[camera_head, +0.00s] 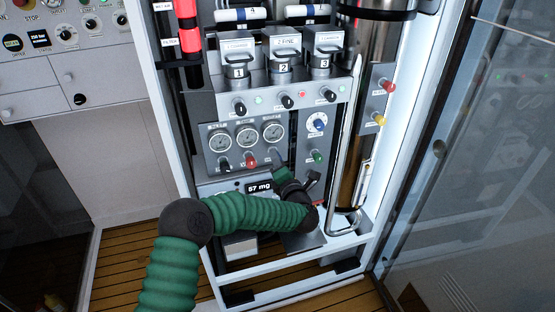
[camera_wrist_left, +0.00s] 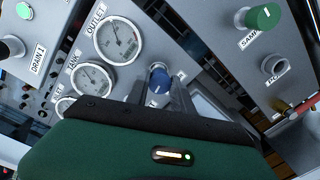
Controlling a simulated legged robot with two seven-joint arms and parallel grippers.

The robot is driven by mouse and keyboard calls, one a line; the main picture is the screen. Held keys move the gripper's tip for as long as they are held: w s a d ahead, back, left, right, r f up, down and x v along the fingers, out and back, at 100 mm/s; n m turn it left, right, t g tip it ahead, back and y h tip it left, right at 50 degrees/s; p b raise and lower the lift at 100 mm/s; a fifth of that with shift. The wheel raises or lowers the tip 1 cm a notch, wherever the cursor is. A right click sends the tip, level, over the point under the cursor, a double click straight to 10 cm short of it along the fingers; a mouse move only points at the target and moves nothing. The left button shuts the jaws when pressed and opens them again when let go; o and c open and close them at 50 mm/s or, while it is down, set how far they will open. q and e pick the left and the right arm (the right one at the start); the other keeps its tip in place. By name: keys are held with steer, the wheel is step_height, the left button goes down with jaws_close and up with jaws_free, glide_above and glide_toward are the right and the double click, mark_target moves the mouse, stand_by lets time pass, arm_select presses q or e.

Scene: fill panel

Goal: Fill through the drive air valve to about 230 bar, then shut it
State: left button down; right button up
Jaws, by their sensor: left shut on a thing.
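My left gripper (camera_head: 275,158) reaches the lower panel of the fill cabinet, just below the right-hand gauge (camera_head: 273,132). In the left wrist view its two fingers (camera_wrist_left: 158,92) are shut on a blue knob (camera_wrist_left: 158,78). The knob's label is partly covered and I cannot tell whether it reads drive air. The head view hides this knob behind the gripper. The gauge marked OUTLET (camera_wrist_left: 119,39) and the TANK gauge (camera_wrist_left: 91,79) face the wrist camera, but their readings are too small to tell. My right gripper is not in view.
A red knob (camera_head: 250,161), a green knob (camera_head: 318,156) and a blue knob on a white dial (camera_head: 317,123) sit nearby. A display (camera_head: 259,187) reads 57 mg. A steel cylinder (camera_head: 352,170) stands right of the panel. A glass door (camera_head: 470,160) is at the right.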

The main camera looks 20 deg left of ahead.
arm_select(q)
steer(key=shift+d+m, duration=0.15)
steer(key=shift+m, duration=0.35)
steer(key=c, duration=1.1)
jaws_free()
steer(key=v, duration=1.7)
steer(key=shift+w+d, duration=0.1)
